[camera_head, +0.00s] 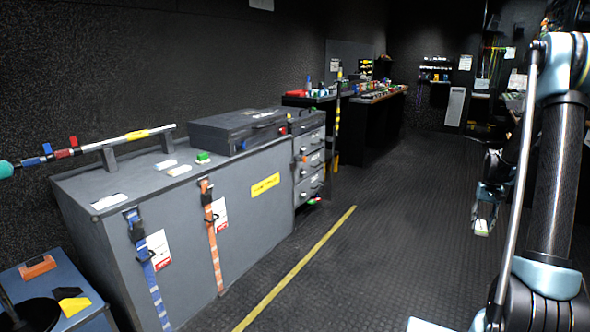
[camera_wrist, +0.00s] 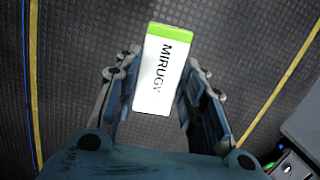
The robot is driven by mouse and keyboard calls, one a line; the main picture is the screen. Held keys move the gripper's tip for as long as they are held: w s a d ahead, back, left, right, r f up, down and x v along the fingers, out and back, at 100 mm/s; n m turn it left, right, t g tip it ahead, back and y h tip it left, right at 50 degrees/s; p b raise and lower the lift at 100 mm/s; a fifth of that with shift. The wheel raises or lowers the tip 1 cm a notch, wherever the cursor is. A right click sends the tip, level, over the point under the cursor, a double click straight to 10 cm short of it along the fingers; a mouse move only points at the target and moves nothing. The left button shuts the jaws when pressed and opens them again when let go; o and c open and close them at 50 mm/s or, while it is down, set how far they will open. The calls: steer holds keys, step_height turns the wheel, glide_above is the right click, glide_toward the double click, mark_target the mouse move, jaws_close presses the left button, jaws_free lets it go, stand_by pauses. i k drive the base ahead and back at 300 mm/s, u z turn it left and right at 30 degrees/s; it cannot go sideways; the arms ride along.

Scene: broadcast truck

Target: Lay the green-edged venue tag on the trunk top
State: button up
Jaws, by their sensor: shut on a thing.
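The green-edged venue tag (camera_wrist: 162,75) is white with a bright green strip along one end and the dark print "MIRUGV". My gripper (camera_head: 485,207) is shut on it, with a finger on each side in the wrist view. In the head view the tag (camera_head: 481,227) shows small and pale below the fingers, over the open floor right of the yellow line. The large grey trunk (camera_head: 85,184) stands at left, well apart from my gripper. Its flat top carries several small white tags, a green piece (camera_head: 203,157) and a dark case (camera_head: 237,130).
A bar with coloured bands (camera_head: 88,148) rests on supports along the trunk's back left. Blue (camera_head: 147,270) and orange (camera_head: 214,245) straps hang down its front. A blue-topped box (camera_head: 75,285) stands at lower left. The floor beside the yellow line (camera_head: 300,265) is clear.

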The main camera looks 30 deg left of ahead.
mark_target(145, 183)
steer(key=k, duration=0.65)
steer(key=u, duration=2.2)
steer(key=i, duration=1)
